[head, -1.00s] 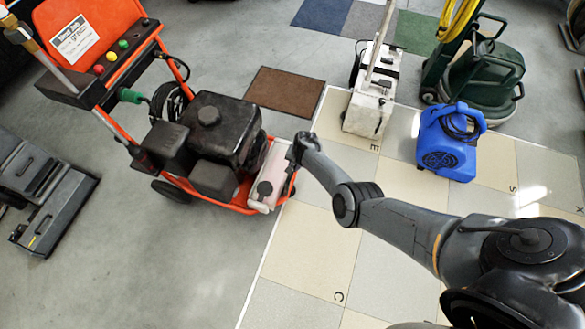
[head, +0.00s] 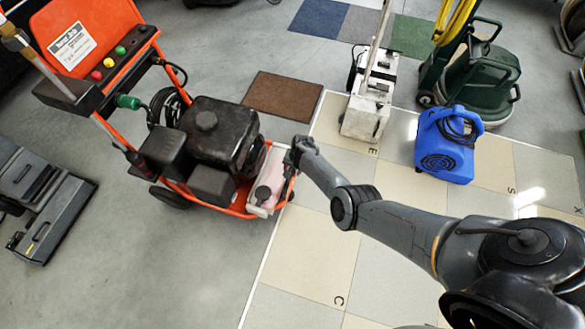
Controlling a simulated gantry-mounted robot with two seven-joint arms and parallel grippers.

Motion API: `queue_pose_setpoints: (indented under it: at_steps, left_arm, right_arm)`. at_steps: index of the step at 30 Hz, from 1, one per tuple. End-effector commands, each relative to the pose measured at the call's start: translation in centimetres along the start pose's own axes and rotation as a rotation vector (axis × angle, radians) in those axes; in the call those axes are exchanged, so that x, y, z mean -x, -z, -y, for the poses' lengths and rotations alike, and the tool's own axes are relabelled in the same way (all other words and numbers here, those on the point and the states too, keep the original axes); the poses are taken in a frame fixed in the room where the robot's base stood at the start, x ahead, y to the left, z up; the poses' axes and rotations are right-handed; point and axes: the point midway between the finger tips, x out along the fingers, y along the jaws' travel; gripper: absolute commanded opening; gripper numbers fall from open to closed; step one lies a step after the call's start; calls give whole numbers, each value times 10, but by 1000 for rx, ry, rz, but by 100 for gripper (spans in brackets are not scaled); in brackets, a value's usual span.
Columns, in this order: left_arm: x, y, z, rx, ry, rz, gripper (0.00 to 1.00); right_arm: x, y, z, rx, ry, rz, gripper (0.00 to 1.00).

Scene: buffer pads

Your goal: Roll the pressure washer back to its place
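The pressure washer (head: 205,140) has an orange frame, a black engine and a pale tank at its front end. It stands on the grey floor at the left, with its front end at the edge of the tiled area (head: 315,245). My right gripper (head: 292,158) is at the front end of the washer, beside the pale tank and the orange frame rail. Its fingers are too small and hidden to tell whether they are shut on the rail. My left gripper is not in view.
On the tiles stand a white machine (head: 368,112), a blue blower (head: 448,145) and a green machine (head: 478,75). A brown mat (head: 283,95) lies behind the washer's front end. A grey machine (head: 45,200) stands at the far left. Lettered tiles in front are clear.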

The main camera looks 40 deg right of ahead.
Motion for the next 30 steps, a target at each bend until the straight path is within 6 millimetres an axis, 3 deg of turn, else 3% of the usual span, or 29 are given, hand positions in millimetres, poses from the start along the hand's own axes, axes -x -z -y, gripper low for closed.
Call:
queue_pose_setpoints:
  at_steps: [21, 30]
  left_arm:
    - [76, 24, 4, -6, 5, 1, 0]
    - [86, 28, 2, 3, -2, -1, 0]
  right_arm:
    - [92, -1, 1, 1, 0, 1, 48]
    - [106, 0, 1, 0, 0, 1, 48]
